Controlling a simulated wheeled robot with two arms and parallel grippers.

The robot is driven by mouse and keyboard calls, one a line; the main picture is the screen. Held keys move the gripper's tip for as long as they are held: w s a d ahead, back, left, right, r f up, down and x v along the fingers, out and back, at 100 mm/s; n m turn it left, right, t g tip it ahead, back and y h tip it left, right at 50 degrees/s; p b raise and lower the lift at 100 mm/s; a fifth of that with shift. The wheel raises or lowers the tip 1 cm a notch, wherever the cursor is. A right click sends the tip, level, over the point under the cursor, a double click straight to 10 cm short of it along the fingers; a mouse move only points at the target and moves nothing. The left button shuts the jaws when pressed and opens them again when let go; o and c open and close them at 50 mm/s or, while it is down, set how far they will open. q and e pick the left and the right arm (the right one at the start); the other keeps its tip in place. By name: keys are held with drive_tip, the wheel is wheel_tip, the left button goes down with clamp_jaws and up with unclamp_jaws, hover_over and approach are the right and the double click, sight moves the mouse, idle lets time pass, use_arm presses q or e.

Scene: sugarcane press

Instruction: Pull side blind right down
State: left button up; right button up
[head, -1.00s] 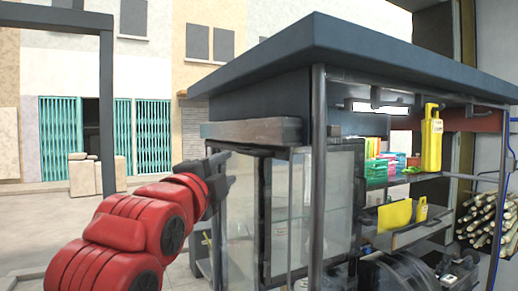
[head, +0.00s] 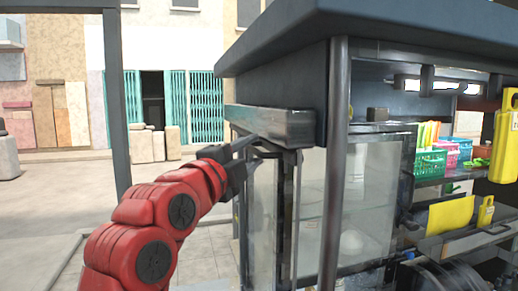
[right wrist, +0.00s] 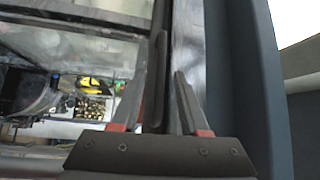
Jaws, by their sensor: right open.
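The right side blind (head: 275,125) appears as a rolled grey housing under the stall roof, at the upper corner of the glazed side. It looks rolled up. My right gripper (head: 248,156) is open, just below the left part of this housing; I cannot tell whether it touches it. In the right wrist view my gripper (right wrist: 161,85) has its two fingers apart, with a long grey strip, probably the blind (right wrist: 188,35), and a dark bar running past and between the fingertips. Nothing is clearly held. My left gripper is not in view.
The dark stall roof (head: 380,25) overhangs the blind. A metal post (head: 335,165) stands right of it, and glass panels (head: 365,190) lie below. Green baskets (head: 430,163) and a yellow bottle (head: 504,145) are further right. Open pavement (head: 55,200) lies left.

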clamp_jaws()
idle(1.4)
